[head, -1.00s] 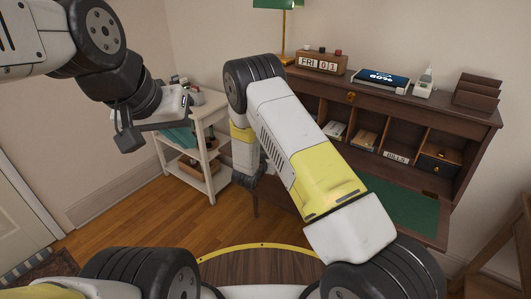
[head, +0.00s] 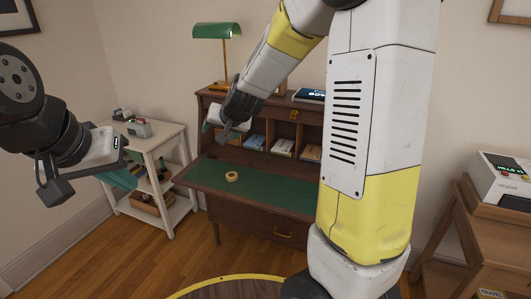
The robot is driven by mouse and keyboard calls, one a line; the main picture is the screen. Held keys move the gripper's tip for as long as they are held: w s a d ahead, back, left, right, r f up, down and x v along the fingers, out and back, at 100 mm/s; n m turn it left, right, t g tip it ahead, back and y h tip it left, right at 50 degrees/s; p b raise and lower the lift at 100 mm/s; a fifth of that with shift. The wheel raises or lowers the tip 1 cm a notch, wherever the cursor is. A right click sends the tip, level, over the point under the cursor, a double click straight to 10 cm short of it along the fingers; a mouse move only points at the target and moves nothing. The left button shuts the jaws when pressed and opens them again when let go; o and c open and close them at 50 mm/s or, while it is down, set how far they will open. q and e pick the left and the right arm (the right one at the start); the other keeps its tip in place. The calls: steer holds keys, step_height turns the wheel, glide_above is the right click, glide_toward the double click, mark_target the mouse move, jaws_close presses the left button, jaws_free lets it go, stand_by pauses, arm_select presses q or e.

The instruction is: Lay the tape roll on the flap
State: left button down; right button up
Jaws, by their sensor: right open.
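The small yellow-tan tape roll (head: 232,176) lies flat on the green-topped flap (head: 270,186) of the wooden desk, left of the flap's middle. The flap is folded down and level. My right gripper (head: 217,135) is open and empty, raised above the flap and apart from the roll, in front of the desk's left pigeonholes. My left gripper (head: 85,182) hangs at the left, well away from the flap, with nothing visible in it. Its finger gap is not clear. My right arm hides the right part of the desk and flap.
A green lamp (head: 218,32) stands on the desk top. A white shelf cart (head: 152,140) with small items stands left of the desk. A wooden side table (head: 462,225) with a boxy device (head: 500,178) is at right. Floor shows in front of the desk.

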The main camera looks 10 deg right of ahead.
steer(key=s+d+r+n+g, duration=0.1)
steer(key=s+d+r, duration=0.1)
steer(key=s, duration=0.7)
steer(key=s+d+r+n+g, duration=0.1)
steer(key=s+d, duration=0.3)
steer(key=s, duration=0.6)
steer(key=s+d+r+n+g, duration=0.1)
steer(key=s+d+r, duration=0.2)
steer(key=s, duration=0.7)
steer(key=shift+d+r+h, duration=0.2)
steer(key=shift+d+h, duration=0.05)
steer(key=shift+h, duration=0.15)
